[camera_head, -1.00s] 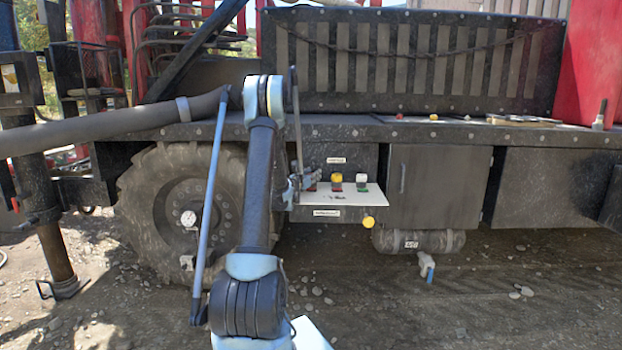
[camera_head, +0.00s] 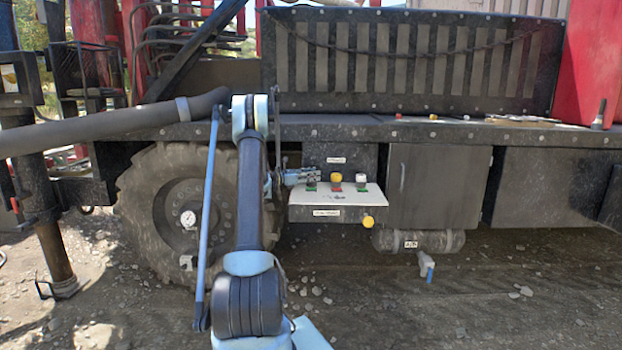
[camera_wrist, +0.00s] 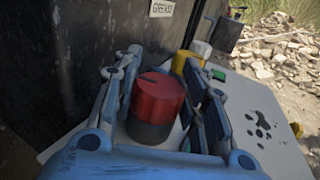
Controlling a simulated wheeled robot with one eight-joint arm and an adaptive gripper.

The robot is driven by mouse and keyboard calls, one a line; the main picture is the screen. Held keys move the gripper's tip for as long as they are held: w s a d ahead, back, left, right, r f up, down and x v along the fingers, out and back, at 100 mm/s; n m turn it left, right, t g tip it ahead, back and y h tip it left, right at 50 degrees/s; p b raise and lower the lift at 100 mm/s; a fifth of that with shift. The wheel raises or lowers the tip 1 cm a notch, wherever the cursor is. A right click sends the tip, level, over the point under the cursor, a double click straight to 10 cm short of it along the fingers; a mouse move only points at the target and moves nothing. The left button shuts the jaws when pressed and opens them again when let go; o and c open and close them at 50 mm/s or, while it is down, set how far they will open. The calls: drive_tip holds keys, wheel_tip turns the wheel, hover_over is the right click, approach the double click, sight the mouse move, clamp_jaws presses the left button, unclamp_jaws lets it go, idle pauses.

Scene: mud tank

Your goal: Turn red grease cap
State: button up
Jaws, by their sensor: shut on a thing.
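The red grease cap (camera_wrist: 157,97), with a dark lower part, stands upright on the white shelf (camera_wrist: 272,135) in the wrist view. My gripper (camera_wrist: 160,84) is around it, with one finger on each side, shut on the cap. A "GREASE" label (camera_wrist: 162,8) is on the dark wall behind. In the head view, my gripper (camera_head: 308,176) reaches in from the left over the left end of the shelf and hides the red cap. A small green patch (camera_head: 311,187) shows on the shelf below my gripper.
A yellow cap (camera_head: 336,177) with a red patch below it stands right of my gripper, close to the right finger. A white cap (camera_head: 361,178) with a green patch is farther right. A large tyre (camera_head: 170,200) is at the left.

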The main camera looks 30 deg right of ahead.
drive_tip(key=shift+w, duration=0.1)
idle(0.4)
drive_tip(key=o, duration=1.1)
drive_tip(key=a, duration=0.4)
drive_tip(key=w+a, duration=0.1)
drive_tip(key=a, duration=0.3)
drive_tip(key=w+a, duration=0.1)
drive_tip(key=a, duration=0.3)
drive_tip(key=shift+w, duration=0.1)
